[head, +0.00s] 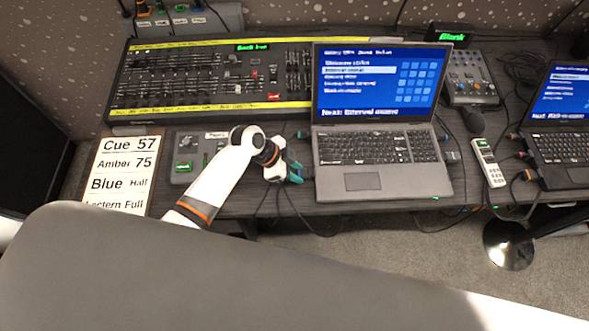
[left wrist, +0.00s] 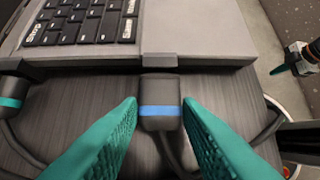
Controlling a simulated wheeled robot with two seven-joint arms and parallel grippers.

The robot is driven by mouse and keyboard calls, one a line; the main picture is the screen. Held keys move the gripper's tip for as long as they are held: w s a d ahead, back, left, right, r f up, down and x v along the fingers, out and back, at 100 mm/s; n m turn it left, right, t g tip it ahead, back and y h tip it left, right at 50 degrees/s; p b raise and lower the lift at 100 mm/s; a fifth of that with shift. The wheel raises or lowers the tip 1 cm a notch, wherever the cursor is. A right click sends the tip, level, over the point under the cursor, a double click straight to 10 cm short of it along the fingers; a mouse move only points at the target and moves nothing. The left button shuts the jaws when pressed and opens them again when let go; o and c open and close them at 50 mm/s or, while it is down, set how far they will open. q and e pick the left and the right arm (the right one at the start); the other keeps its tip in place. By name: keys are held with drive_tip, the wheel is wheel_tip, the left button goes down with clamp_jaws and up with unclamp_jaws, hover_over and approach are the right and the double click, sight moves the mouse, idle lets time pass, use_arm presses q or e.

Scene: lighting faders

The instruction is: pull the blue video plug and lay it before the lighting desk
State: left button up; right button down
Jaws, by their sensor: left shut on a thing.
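The blue video plug (left wrist: 160,100) is a dark block with a blue band and a cable trailing from it. It sits at the side edge of the middle laptop (head: 365,181), by a small grey piece on that edge; I cannot tell how deep it is seated. My left gripper (head: 294,171), with teal fingers, is shut on the plug, one finger on each side (left wrist: 160,112). In the head view the fingers hide the plug. The lighting desk (head: 205,80), a black fader board with yellow strips, stands at the back left.
A second plug with a green band (left wrist: 10,102) sits at the same laptop edge. A cue sheet (head: 125,170) and a small control box (head: 183,168) lie before the desk. A mixer (head: 470,78), a white handheld device (head: 488,163) and another laptop (head: 560,145) stand right. Cables hang over the front.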

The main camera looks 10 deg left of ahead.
use_arm(q)
drive_tip(key=shift+a, duration=0.15)
drive_tip(key=shift+c, duration=0.2)
drive_tip(key=shift+s+a+p, duration=0.1)
drive_tip(key=shift+s+a, duration=0.1)
drive_tip(key=shift+a, duration=0.5)
drive_tip(key=shift+s+a+p, duration=0.15)
drive_tip(key=shift+s+a, duration=0.1)
drive_tip(key=shift+a, duration=0.5)
drive_tip(key=shift+s+a+p, duration=0.1)
drive_tip(key=shift+s+a, duration=0.1)
drive_tip(key=shift+a, duration=0.5)
